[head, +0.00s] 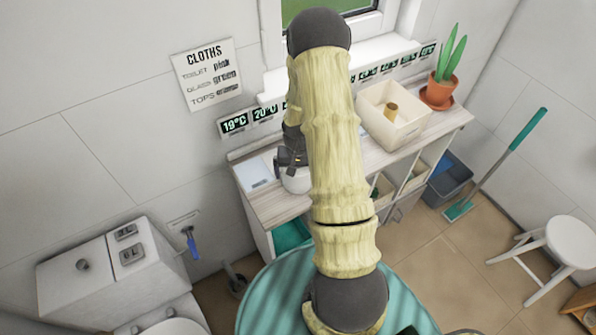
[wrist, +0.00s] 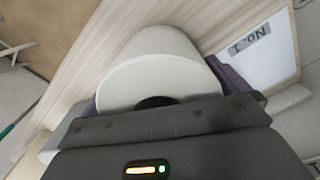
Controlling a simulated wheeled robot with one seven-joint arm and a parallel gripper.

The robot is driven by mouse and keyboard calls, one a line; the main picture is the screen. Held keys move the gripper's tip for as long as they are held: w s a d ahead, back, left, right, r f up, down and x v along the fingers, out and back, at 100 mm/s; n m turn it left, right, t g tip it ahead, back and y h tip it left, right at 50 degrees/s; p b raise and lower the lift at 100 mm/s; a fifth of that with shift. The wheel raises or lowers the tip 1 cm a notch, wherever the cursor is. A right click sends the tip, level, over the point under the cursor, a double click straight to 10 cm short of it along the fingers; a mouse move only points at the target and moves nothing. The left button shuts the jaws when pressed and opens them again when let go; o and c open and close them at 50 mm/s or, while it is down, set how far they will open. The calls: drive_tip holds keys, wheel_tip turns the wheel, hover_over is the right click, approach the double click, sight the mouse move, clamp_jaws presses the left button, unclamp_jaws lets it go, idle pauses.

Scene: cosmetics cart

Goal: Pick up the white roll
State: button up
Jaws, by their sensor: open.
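The white roll (head: 297,181) stands on the wooden shelf top, partly hidden behind my arm in the head view. In the wrist view the white roll (wrist: 150,65) fills the middle, with a dark hole at its near end. My gripper (head: 291,162) is at the roll. In the wrist view my gripper (wrist: 158,92) is open, with a purplish finger showing on each side of the roll. I cannot tell whether the fingers touch it.
A cream bin (head: 372,119) with a brown tube (head: 391,110) in it stands to the right on the shelf unit (head: 284,206). A potted plant (head: 439,91) is at its far right end. A white card (head: 254,172) lies left of the roll. A toilet (head: 105,268) stands lower left.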

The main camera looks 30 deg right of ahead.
drive_tip(key=c, duration=0.9)
wheel_tip(320, 180, up, 10)
drive_tip(key=shift+r+b, duration=0.1)
drive_tip(key=shift+b, duration=1.05)
